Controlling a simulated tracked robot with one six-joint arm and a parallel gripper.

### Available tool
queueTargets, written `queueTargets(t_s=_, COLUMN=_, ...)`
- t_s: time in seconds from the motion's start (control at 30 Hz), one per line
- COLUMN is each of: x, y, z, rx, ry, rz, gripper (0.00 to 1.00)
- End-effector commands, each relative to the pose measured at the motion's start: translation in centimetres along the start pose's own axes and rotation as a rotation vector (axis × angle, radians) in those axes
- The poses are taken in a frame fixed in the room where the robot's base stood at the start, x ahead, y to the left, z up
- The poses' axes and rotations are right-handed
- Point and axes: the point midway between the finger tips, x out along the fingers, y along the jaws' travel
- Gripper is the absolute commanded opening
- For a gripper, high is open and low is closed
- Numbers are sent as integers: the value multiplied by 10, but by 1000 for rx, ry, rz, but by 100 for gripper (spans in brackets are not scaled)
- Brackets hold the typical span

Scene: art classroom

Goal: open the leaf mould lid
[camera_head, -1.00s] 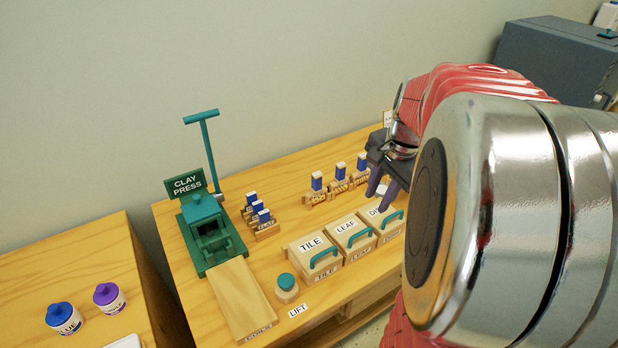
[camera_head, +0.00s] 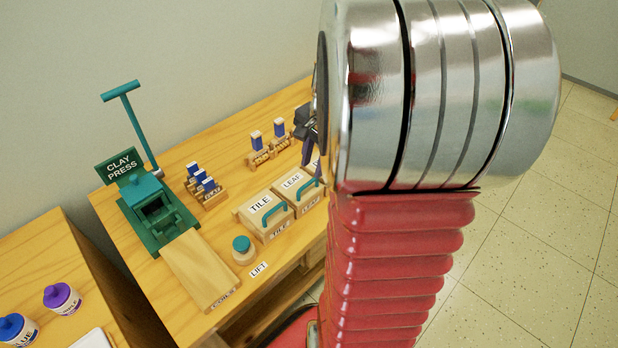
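The leaf mould (camera_head: 306,201) is a wooden box in the row on the table, with a pale lid (camera_head: 291,180) marked LEAF. The lid lies flat and shut, and a teal handle (camera_head: 309,187) is at its front edge. My gripper (camera_head: 309,152) is dark with purple fingers. It appears above and behind the leaf mould, near the row's right end, partly hidden by my arm. Only part of its fingers shows, so I cannot tell whether it is open. I see nothing held in it.
The tile mould (camera_head: 275,230) is just left of the leaf mould; a third mould at right is mostly hidden. A teal-topped knob (camera_head: 242,245), the green clay press (camera_head: 155,215) and stamps (camera_head: 207,188) stand further left. More stamps (camera_head: 268,147) stand behind.

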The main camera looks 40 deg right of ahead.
Motion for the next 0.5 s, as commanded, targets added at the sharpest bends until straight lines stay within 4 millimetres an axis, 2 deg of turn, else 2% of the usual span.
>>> queueTargets(t_s=0.3, x=49, y=1, z=1, rx=0, ry=-3, rz=3, gripper=28)
queueTargets(t_s=0.5, x=65, y=0, z=0, rx=-1, ry=-1, rz=1, gripper=28)
